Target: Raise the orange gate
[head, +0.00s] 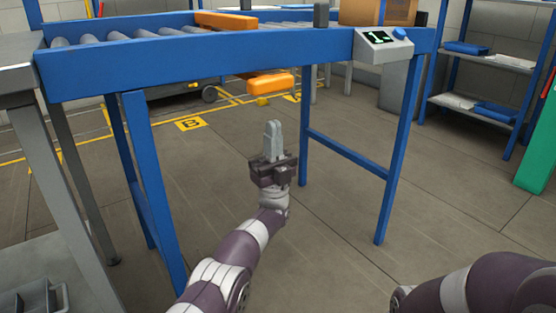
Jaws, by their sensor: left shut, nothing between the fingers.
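An orange bar (227,20) lies across the rollers of a blue-framed conveyor. A second orange bar (268,84) shows just below the conveyor's front rail, with a small yellow part (262,101) under it. I cannot tell whether the two bars are joined, as the rail hides what is between them. My left gripper (273,124) is shut and empty. It points up, in front of the conveyor and below the lower orange bar in the picture, apart from it. My right arm shows at the lower right, but its gripper is out of view.
The conveyor's blue front rail (190,62) spans above my left gripper, with blue legs (392,150) on both sides. A display box (383,45) and a cardboard box (377,12) are at the right end. A shelf rack (480,85) stands at the back right. The floor beneath is mostly clear.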

